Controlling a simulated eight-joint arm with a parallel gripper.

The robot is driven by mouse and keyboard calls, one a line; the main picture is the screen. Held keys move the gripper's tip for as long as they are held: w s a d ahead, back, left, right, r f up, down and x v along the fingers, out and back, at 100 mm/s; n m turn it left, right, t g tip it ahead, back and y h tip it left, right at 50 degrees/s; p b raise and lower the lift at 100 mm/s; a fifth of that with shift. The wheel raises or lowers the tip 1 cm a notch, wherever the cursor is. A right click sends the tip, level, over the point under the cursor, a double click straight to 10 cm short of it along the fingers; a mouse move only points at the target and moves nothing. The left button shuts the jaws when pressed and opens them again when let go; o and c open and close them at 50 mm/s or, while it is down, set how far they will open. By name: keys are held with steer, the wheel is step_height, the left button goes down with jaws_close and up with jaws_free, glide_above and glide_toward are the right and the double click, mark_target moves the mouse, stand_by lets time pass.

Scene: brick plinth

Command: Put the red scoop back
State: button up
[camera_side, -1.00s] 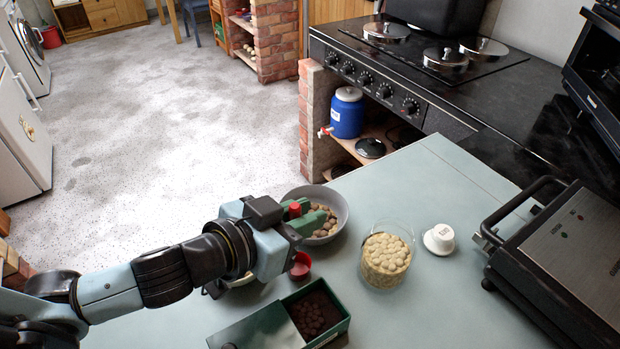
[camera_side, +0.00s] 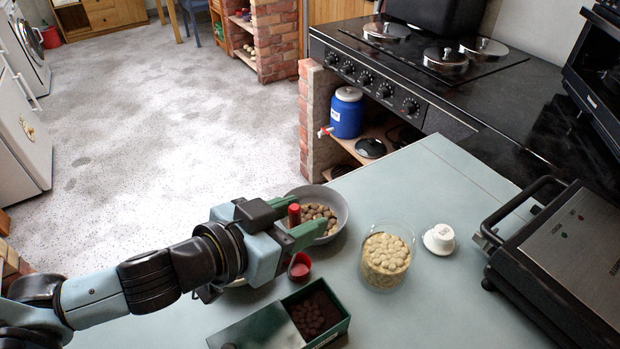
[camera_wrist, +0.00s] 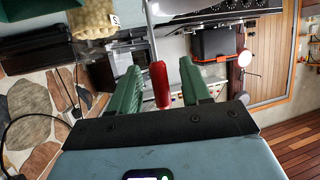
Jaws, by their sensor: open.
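An upright red handle (camera_side: 294,214) stands between the two green fingers of my gripper (camera_side: 304,213). My gripper is open, with a visible gap on both sides of the handle in the wrist view (camera_wrist: 160,85). A small red cup (camera_side: 300,267) shows just below the fingers in the side view; it looks like the red scoop's bowl, but the fingers hide whether it joins the handle. A grey bowl (camera_side: 342,205) with brown pieces lies just behind the fingers.
A clear tub (camera_side: 386,262) of pale pieces stands right of the gripper, with a white cup-like item (camera_side: 440,239) beyond. A green box (camera_side: 343,328) with dark contents lies in front. A black grill (camera_side: 575,240) stands at the right. The counter between tub and grill is mostly clear.

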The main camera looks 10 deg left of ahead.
steer(key=v, duration=0.6)
steer(key=shift+a, duration=0.1)
steer(key=w+a+n+g+y, duration=0.1)
steer(key=w+a+n+y, duration=0.15)
steer(key=a, duration=0.55)
steer(key=w+a+n+y, duration=0.1)
steer(key=w+a+y, duration=0.2)
steer(key=a, duration=0.6)
steer(key=s+a+r+n+g+y, duration=0.1)
steer(key=s+a, duration=0.4)
steer(key=a, duration=0.9)
steer(key=n+g+y, duration=0.1)
steer(key=n+g, duration=0.1)
steer(key=shift+s+a+g, duration=0.15)
steer(key=shift+g, duration=0.25)
